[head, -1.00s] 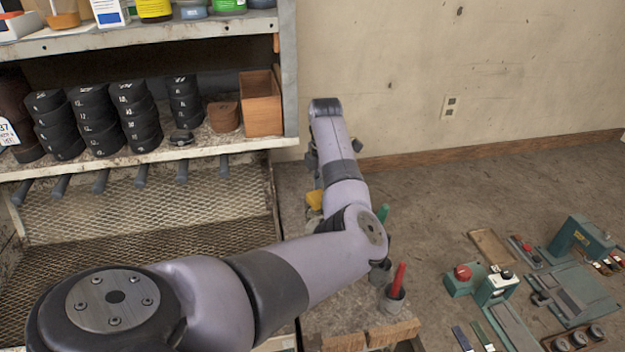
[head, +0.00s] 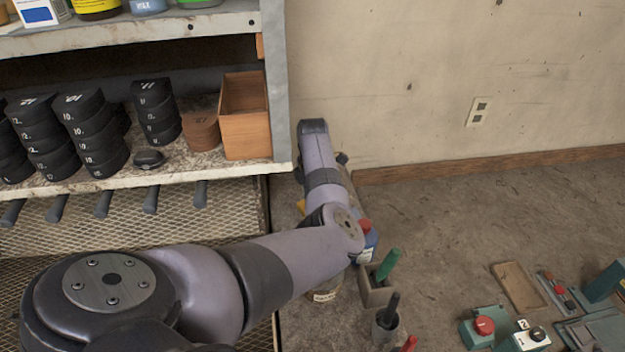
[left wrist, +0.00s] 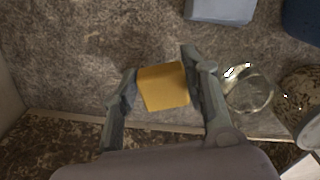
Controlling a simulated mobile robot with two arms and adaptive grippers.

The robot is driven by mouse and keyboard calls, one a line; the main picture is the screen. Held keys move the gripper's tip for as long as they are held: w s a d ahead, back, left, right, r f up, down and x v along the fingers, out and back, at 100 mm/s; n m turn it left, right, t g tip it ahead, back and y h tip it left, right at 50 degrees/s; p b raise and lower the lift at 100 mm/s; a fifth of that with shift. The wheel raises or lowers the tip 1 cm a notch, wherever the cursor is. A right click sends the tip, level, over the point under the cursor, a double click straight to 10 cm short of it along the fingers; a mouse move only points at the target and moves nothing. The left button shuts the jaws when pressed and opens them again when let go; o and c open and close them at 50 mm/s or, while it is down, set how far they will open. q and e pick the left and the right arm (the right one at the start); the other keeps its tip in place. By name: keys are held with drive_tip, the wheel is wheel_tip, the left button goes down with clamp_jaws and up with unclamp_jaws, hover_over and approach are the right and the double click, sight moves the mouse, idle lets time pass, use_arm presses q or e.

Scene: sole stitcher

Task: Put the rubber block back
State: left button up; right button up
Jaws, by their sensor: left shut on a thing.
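The rubber block appears as an amber-yellow block (left wrist: 163,86) between the fingers of my left gripper (left wrist: 160,68) in the left wrist view. The gripper is shut on it, with one finger at each side. Whether the block touches the surface below I cannot tell. In the head view my left arm reaches away past the end of the shelf, and its links hide most of the gripper. A small yellow patch (head: 300,207) shows beside the arm there. My right gripper is in neither view.
The shelf (head: 150,176) holds stacks of black discs (head: 97,135), a brown stack (head: 201,131) and an open wooden box (head: 246,128). A green-handled tool (head: 388,264) stands right of my arm. A glass jar (left wrist: 248,92) is close to the gripper's right finger.

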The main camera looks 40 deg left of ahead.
use_arm(q)
drive_tip(key=shift+s+d+f, duration=0.3)
drive_tip(key=shift+f, duration=0.15)
drive_tip(key=shift+s+d+f, duration=0.3)
drive_tip(key=shift+f, duration=0.15)
drive_tip(key=shift+w+a+f, duration=0.1)
drive_tip(key=shift+w+f, duration=0.05)
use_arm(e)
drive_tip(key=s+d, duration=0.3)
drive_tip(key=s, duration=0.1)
use_arm(q)
drive_tip(key=shift+w+a+f, duration=0.1)
drive_tip(key=shift+a+f, duration=0.05)
drive_tip(key=o, duration=0.9)
drive_tip(key=shift+o, duration=0.9)
drive_tip(key=shift+r, duration=0.3)
wheel_tip(320, 180, up, 10)
drive_tip(key=b, duration=0.3)
drive_tip(key=shift+r+b, duration=0.25)
drive_tip(key=shift+b, duration=0.1)
drive_tip(key=shift+r, duration=0.6)
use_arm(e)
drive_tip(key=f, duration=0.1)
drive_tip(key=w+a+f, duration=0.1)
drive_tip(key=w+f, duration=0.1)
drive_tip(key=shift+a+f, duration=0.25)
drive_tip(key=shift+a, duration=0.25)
